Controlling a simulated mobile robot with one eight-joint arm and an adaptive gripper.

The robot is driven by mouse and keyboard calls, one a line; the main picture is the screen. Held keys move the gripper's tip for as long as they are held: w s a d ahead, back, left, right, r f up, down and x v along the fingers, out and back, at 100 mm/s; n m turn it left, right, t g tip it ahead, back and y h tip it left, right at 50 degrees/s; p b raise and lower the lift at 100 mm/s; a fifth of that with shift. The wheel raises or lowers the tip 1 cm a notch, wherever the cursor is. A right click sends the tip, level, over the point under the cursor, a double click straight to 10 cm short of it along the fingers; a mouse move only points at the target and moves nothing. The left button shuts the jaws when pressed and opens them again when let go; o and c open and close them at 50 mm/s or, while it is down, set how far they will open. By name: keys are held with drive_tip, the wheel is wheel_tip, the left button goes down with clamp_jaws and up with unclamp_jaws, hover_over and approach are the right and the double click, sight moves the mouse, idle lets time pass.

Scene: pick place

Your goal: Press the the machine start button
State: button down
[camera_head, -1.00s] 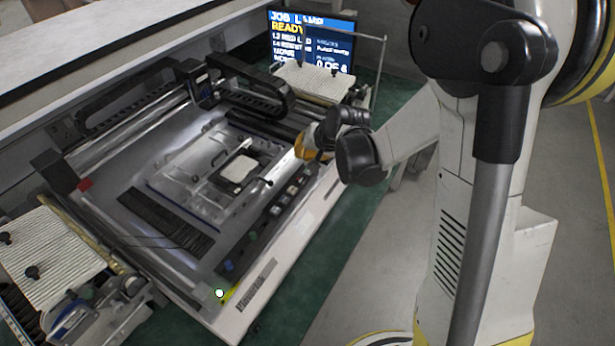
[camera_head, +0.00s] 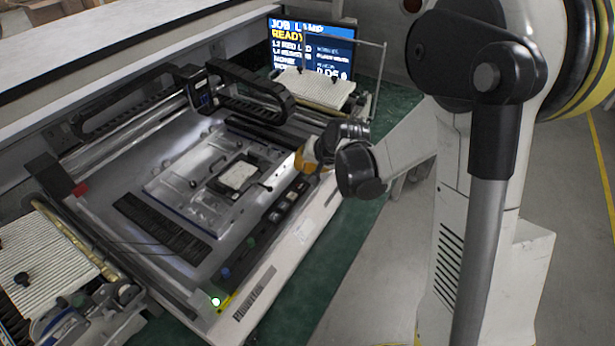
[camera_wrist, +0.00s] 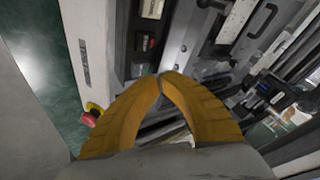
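The machine (camera_head: 130,200) is a large flat bed with a dark control strip along its front edge. On this strip are a round glowing white-green button (camera_head: 216,302) at the near corner, a blue button (camera_head: 226,272) and a green one (camera_head: 251,242). I cannot tell for sure which is the start button. My gripper (camera_head: 300,160) is over the far part of the strip, away from the glowing button. In the wrist view its yellow fingers (camera_wrist: 162,76) meet at the tips, with nothing between them. Contact with the panel cannot be judged.
A red knob on a yellow base (camera_wrist: 91,114) shows left of the fingers in the wrist view. A screen (camera_head: 312,48) reading "READY" stands behind the machine. A thin metal frame (camera_head: 345,40) rises near it. White ribbed trays (camera_head: 318,88) flank the bed.

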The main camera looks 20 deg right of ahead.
idle(0.7)
drive_tip(key=shift+f+b, duration=0.45)
drive_tip(key=shift+f+b, duration=0.4)
drive_tip(key=shift+b, duration=0.05)
idle(0.4)
drive_tip(key=shift+r, duration=0.15)
drive_tip(key=shift+r+p, duration=0.55)
drive_tip(key=shift+r, duration=0.15)
drive_tip(key=shift+r, duration=0.1)
